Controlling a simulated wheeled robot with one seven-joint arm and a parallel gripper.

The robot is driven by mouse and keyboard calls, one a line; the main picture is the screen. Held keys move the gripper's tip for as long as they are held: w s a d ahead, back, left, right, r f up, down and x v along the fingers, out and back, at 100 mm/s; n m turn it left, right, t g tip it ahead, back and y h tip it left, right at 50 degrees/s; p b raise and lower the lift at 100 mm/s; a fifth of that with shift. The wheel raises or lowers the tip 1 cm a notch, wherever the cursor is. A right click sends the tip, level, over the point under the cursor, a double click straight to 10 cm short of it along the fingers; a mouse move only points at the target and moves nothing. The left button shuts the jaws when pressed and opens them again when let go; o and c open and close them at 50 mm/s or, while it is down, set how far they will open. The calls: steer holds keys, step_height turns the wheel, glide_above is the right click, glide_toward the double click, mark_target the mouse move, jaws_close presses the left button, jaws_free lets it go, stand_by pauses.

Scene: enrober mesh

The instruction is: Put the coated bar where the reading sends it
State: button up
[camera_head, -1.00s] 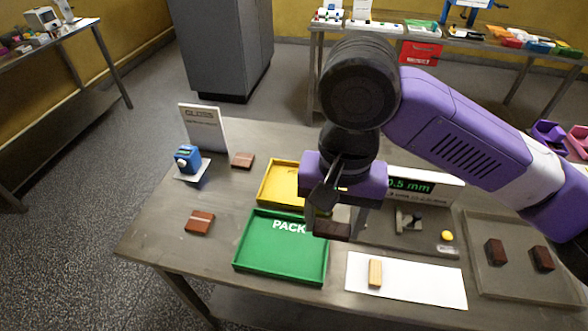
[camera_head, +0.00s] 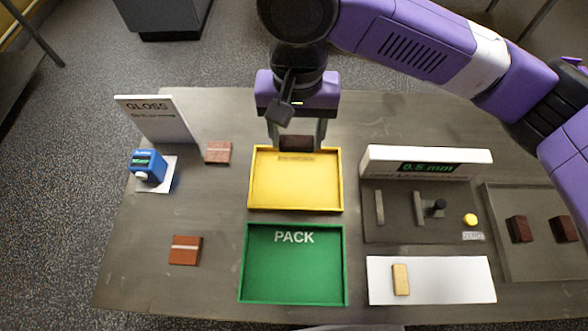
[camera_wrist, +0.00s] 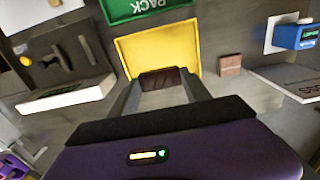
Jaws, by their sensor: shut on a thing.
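My gripper (camera_head: 296,142) is shut on a dark brown coated bar (camera_head: 295,143). It holds the bar over the far edge of the yellow tray (camera_head: 338,182), whose label is partly hidden by glare or shadow. The bar also shows between the fingers in the wrist view (camera_wrist: 161,80), above the yellow tray (camera_wrist: 185,37). The green tray (camera_head: 342,265) marked PACK is nearer and looks empty. The gauge (camera_head: 428,166) at the right has a green display that seems to read 0.5 mm.
A blue meter (camera_head: 147,166) stands by the GLOSS sign (camera_head: 160,119). Reddish-brown blocks (camera_head: 185,250) (camera_head: 218,152) lie at the left. A pale block (camera_head: 401,280) sits on a white sheet (camera_head: 455,280). Two dark bars (camera_head: 519,229) (camera_head: 563,228) rest on a grey tray (camera_head: 540,265) at the right.

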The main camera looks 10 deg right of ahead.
mark_target(296, 141)
step_height(296, 141, down, 16)
steer(key=shift+f+p, duration=0.15)
steer(key=shift+p, duration=0.5)
steer(key=shift+f, duration=0.1)
steer(key=o, duration=1)
step_height(296, 141, up, 12)
steer(key=shift+r+b, duration=0.15)
steer(key=shift+b, duration=0.35)
